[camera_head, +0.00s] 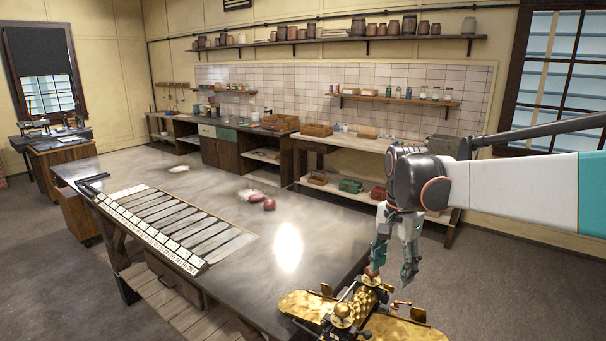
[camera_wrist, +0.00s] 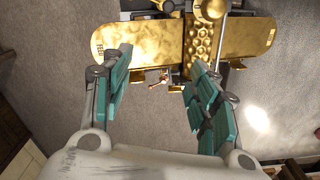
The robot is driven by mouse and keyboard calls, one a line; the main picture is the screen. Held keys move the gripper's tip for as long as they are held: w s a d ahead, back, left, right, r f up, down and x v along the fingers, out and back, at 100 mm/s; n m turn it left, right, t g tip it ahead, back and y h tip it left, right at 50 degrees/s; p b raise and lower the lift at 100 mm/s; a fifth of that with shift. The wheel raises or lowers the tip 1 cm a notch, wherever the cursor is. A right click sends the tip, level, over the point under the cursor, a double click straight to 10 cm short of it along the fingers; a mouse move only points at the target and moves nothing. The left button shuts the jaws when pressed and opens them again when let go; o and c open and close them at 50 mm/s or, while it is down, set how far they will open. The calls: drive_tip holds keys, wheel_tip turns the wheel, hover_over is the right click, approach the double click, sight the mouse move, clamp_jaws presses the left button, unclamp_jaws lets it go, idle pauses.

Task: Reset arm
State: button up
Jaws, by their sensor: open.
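My gripper (camera_head: 392,268) hangs open and pointing down over the right end of the long work table (camera_head: 315,232). A brass drop roller (camera_head: 362,308) with a gold plate on either side is just below the fingers, at the bottom of the head view. In the wrist view my gripper (camera_wrist: 156,98) shows its two teal-padded fingers spread apart with nothing between them. The brass roller (camera_wrist: 203,45), with its dimpled surface, lies beyond the fingertips there. The head view does not show clearly whether the fingertips touch it.
A long slotted rack (camera_head: 175,224) covers the table's left part. A back workbench (camera_head: 345,143) with boxes stands behind, below shelves of jars. Open floor (camera_head: 490,262) lies to the right.

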drive_tip(key=s+f+n+t+b, duration=0.3)
drive_tip(key=s+f+n+b, duration=0.2)
drive_tip(key=s, duration=0.6)
drive_tip(key=s+f+n+t+b, duration=0.4)
drive_tip(key=s+f+b, duration=0.4)
drive_tip(key=s, duration=0.3)
drive_tip(key=shift+s+f+n, duration=0.4)
drive_tip(key=shift+f+n, duration=0.2)
drive_tip(key=shift+f, duration=0.3)
